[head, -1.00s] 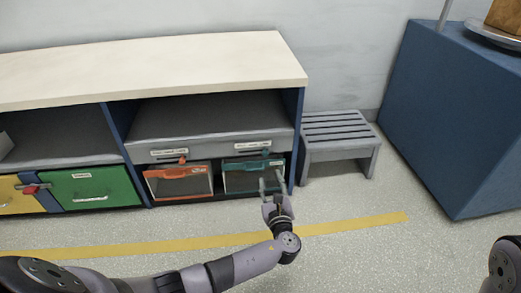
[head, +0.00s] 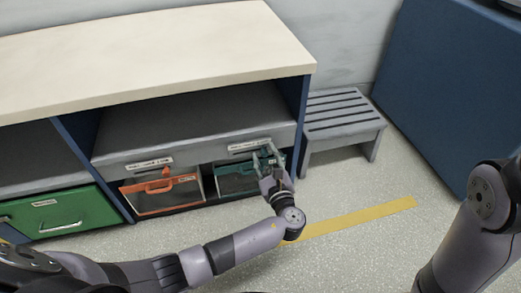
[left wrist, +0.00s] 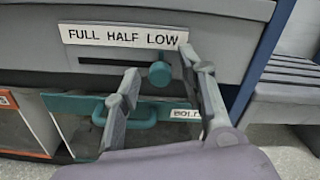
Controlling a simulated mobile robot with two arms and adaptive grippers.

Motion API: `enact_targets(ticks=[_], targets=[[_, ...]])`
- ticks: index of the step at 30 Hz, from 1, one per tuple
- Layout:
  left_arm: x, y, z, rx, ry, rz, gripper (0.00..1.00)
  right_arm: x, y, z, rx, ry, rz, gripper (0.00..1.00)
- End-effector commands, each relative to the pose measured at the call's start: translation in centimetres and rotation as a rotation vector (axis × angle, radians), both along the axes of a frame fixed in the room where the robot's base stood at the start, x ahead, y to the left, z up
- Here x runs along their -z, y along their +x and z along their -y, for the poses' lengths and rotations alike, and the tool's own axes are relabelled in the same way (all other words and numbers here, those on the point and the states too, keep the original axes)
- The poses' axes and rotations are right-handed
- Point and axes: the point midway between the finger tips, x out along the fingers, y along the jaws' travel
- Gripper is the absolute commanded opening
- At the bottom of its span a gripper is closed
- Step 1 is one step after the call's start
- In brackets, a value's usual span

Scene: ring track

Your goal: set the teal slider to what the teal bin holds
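The teal slider (left wrist: 160,74) is a round knob at the right of a dark slot, below the word LOW on a "FULL HALF LOW" label (left wrist: 124,36). My left gripper (head: 265,157) is open at the slider. In the left wrist view, its fingers (left wrist: 160,63) stand apart on either side of the knob, with gaps showing; how close they are in depth I cannot tell. The teal bin (head: 235,182) sits below, with its front bar and handle also in the left wrist view (left wrist: 75,104). Its inside looks dark and its contents cannot be made out. My right gripper is out of view.
An orange bin (head: 150,200) with an orange slider stands left of the teal bin, and a green drawer (head: 60,212) farther left. A grey slatted stool (head: 340,110) stands close right of the cabinet. The floor in front is clear, with a yellow stripe (head: 360,217).

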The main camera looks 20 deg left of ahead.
Motion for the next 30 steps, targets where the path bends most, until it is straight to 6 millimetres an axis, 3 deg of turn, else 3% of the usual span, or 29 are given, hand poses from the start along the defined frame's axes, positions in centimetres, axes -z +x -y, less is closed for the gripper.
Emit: enact_targets(ticks=[8,25,30], targets=[[-0.01,-0.05,0.11,0.0,0.0,0.0,0.38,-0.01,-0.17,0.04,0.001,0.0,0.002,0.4],[-0.01,-0.03,0.06,0.0,0.0,0.0,0.01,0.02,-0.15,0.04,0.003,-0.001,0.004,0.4],[-0.01,-0.03,0.05,0.0,0.0,0.0,0.0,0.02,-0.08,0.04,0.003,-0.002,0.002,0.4]])
